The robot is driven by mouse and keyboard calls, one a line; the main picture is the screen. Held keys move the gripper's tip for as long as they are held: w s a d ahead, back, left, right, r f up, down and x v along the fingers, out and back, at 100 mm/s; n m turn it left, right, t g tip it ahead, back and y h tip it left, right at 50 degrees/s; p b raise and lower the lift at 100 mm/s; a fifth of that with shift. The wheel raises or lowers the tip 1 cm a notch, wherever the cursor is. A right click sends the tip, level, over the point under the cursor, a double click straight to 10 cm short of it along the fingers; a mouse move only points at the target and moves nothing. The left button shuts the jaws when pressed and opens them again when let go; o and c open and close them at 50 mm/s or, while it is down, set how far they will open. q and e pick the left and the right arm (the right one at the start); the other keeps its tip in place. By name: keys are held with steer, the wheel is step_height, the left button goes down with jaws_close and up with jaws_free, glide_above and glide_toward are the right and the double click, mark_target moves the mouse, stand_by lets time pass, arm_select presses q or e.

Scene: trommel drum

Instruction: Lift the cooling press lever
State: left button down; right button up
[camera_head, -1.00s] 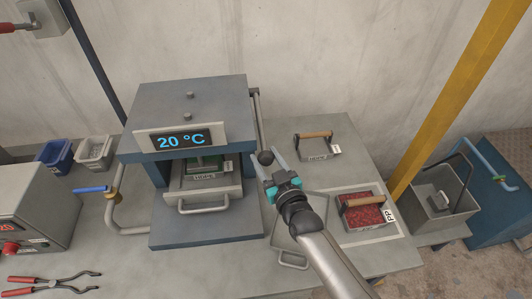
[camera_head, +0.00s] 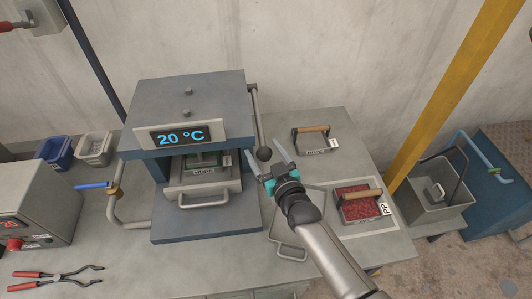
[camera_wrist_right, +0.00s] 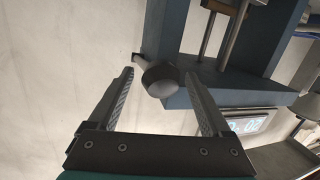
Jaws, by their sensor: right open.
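The cooling press (camera_head: 190,100) is a blue-grey box with a "20 °C" display, standing on the bench. Its lever (camera_head: 255,110) runs down the right side and ends in a dark round knob (camera_head: 264,154). My right gripper (camera_head: 267,152) is open, its two fingers on either side of the knob in the head view. In the right wrist view the knob (camera_wrist_right: 160,78) sits between the open fingertips, with clear gaps on both sides. A tray with a mould marked HDPE (camera_head: 204,171) is inside the press. My left gripper is not in view.
Right of the press are a flat tray (camera_head: 292,252), a wood-handled mould (camera_head: 313,140) and a red-filled PP mould (camera_head: 357,207). A blue-handled valve pipe (camera_head: 112,205) stands left of the press. Tongs (camera_head: 55,277) lie front left. A yellow post (camera_head: 440,95) rises at right.

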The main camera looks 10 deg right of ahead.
steer(key=shift+s, duration=0.15)
steer(key=v, duration=1.5)
steer(key=shift+d+r, duration=0.1)
